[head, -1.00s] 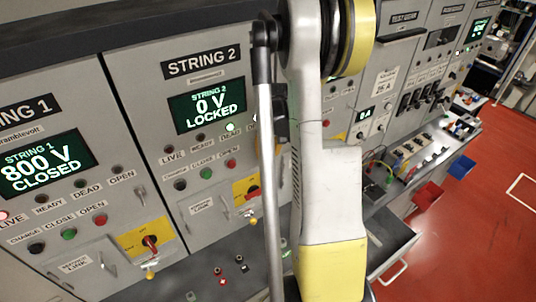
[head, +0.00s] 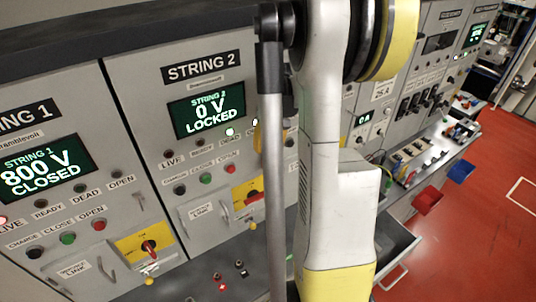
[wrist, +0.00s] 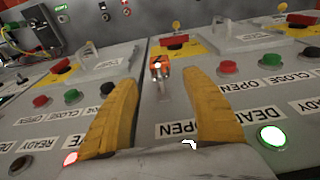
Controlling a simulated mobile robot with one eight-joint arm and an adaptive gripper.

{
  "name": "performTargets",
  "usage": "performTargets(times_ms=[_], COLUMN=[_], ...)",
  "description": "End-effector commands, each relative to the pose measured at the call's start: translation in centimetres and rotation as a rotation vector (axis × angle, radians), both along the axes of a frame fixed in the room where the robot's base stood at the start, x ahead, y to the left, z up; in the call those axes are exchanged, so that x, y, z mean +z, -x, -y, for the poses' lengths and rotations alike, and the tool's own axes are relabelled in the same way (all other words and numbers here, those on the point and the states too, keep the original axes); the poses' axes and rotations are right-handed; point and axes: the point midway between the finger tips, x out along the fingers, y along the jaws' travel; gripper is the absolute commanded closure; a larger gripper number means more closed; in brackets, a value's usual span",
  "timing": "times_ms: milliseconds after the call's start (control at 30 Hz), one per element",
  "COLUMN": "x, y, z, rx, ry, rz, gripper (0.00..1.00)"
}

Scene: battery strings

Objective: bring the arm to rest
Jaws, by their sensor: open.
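My arm (head: 322,150) stands raised across the middle of the head view, in front of the right edge of the String 2 panel (head: 150,100). My gripper (wrist: 160,85) is open in the wrist view, its two yellow fingers apart over a grey panel whose labels appear upside down. A small orange and metal item (wrist: 160,68) shows beyond the fingertips, between them in the picture; I see no finger touching it. In the head view, the gripper is mostly hidden behind my arm; a yellow bit shows beside the rod. The String 2 screen (head: 206,112) reads 0 V LOCKED.
The String 1 screen (head: 45,168) reads 800 V CLOSED. A grey bench ledge (head: 200,285) with small parts runs below the panels. An open drawer (head: 395,250) juts out right of my arm. The red floor is clear.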

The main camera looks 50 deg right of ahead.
Motion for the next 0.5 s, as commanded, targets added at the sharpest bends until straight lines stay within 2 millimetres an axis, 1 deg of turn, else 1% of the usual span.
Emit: performTargets(times_ms=[33,100,200,300,500], x=[1.0,2.2,3.4,4.0,4.2], y=[0.2,0.4,0.5,0.6,0.6], z=[-0.1,-0.1,-0.2,-0.2,-0.2], rx=[0.0,0.0,0.0,0.0,0.0], ry=[0.0,0.0,0.0,0.0,0.0], rz=[0.0,0.0,0.0,0.0,0.0], gripper=[0.44,0.44,0.44,0.44,0.44])
